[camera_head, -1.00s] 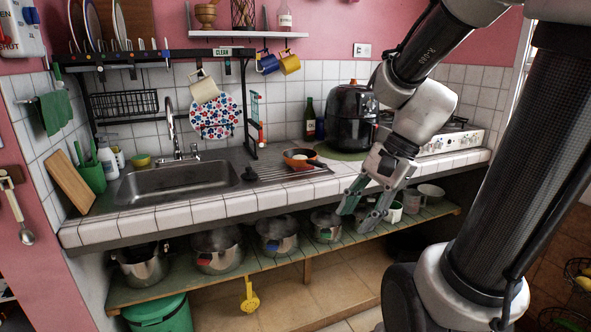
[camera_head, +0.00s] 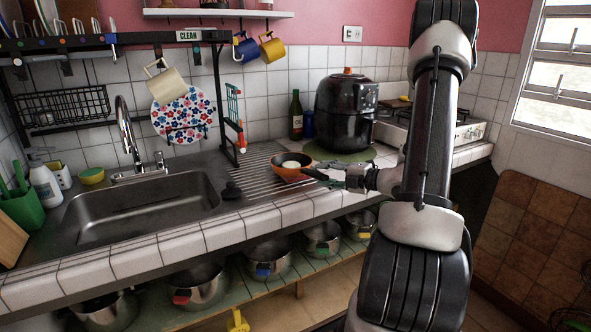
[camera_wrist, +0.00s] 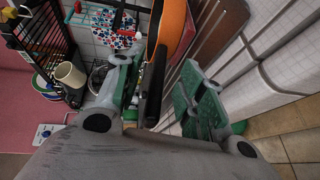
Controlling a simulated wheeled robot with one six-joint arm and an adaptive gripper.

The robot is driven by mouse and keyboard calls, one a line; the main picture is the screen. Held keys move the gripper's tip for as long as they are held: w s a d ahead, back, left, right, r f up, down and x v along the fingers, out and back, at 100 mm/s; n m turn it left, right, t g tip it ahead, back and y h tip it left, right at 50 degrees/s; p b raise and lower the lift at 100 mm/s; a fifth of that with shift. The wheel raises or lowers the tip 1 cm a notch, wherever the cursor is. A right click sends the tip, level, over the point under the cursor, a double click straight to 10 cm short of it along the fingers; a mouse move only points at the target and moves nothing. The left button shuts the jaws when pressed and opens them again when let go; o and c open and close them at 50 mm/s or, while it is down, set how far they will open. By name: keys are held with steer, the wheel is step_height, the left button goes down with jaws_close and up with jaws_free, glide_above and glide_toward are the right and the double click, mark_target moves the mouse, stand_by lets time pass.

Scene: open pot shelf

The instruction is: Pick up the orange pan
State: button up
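In the wrist view the pan's orange side (camera_wrist: 172,22) shows at the top, and the dark handle (camera_wrist: 154,88) lies between the two fingers of my gripper (camera_wrist: 157,75). The handle is nearer the left finger, with a clear gap to the right finger. My gripper is open. Whether the left finger touches the handle cannot be told.
A black cooker (camera_head: 345,112) stands behind my gripper on a green mat (camera_head: 338,159), beside a green bottle (camera_head: 296,116). The sink (camera_head: 140,212) is to the left. Several steel pots, one of them here (camera_head: 200,287), stand on the shelf below the tiled counter edge (camera_head: 225,234).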

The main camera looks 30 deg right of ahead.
mark_target(313, 172)
steer(key=x, duration=0.5)
steer(key=shift+f, duration=0.1)
jaws_close()
